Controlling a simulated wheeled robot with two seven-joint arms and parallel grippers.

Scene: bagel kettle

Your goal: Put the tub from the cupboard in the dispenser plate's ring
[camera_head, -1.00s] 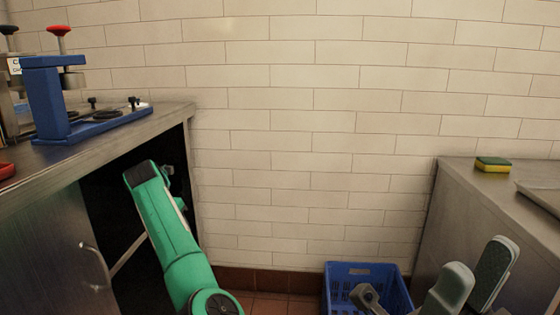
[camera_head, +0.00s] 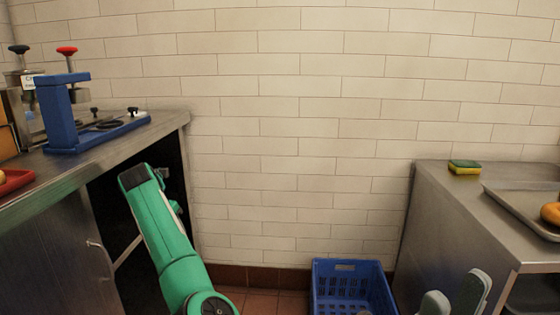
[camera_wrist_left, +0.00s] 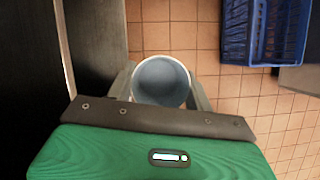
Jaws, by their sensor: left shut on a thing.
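In the wrist view my left gripper (camera_wrist_left: 161,92) is shut on a round, whitish tub (camera_wrist_left: 161,80), seen from above with its open mouth showing a grey-blue inside. In the head view my green left arm reaches to the cupboard's dark opening (camera_head: 115,215), and the tub is hidden there. The blue dispenser stand (camera_head: 58,115) is on the left counter, above and left of my left gripper. Its blue plate (camera_head: 85,138) carries dark rings (camera_head: 107,125). My right gripper (camera_head: 453,297) is at the bottom right, fingers apart and empty.
A blue crate (camera_head: 350,268) stands on the tiled floor, also in the wrist view (camera_wrist_left: 265,35). A right counter holds a sponge (camera_head: 464,167) and a tray (camera_head: 510,205) with a bagel (camera_head: 551,213). A red tray (camera_head: 15,180) lies on the left counter. A handle (camera_head: 94,244) sticks out below.

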